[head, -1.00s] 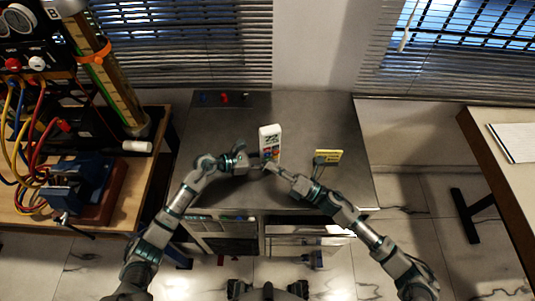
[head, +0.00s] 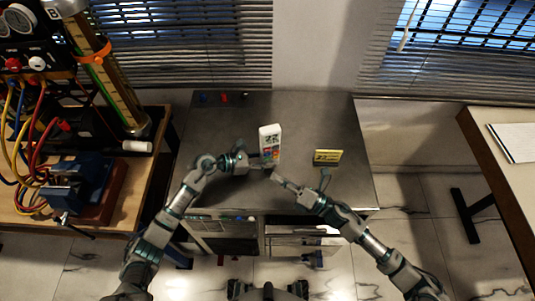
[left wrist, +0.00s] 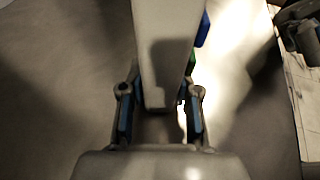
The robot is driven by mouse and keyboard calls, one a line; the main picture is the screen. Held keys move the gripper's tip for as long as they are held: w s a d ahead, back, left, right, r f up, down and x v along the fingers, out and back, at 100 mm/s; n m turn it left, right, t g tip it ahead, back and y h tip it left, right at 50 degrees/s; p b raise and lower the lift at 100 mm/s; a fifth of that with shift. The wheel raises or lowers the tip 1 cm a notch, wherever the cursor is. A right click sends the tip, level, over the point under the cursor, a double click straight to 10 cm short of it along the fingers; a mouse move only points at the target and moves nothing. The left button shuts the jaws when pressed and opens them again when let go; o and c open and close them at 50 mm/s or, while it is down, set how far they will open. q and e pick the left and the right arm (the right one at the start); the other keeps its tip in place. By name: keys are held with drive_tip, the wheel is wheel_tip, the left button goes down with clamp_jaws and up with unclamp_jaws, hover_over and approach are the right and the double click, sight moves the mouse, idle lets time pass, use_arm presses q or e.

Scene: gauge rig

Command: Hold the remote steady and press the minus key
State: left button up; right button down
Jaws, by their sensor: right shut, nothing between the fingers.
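The white remote (head: 270,135) is above the grey table, with dark markings and coloured keys on its face in the head view. My left gripper (head: 257,162) is at the left of its lower part. In the left wrist view the remote (left wrist: 168,50) runs down between the two blue-padded fingers, which are shut on it. My right gripper (head: 274,178) is shut and empty, just below the remote's lower end and apart from it. The minus key is too small to make out.
A yellow label block (head: 327,156) stands on the table (head: 220,130) to the right. Small blue, red and dark items (head: 224,97) sit at the back left edge. A bench with cables and a blue vise (head: 80,185) is at left. The table's back right is clear.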

use_arm(q)
drive_tip(key=o, duration=0.4)
drive_tip(key=shift+o, duration=0.2)
drive_tip(key=v, duration=1.2)
use_arm(e)
drive_tip(key=shift+a, duration=0.1)
use_arm(q)
drive_tip(key=shift+s+f, duration=0.1)
drive_tip(key=shift+f, duration=0.05)
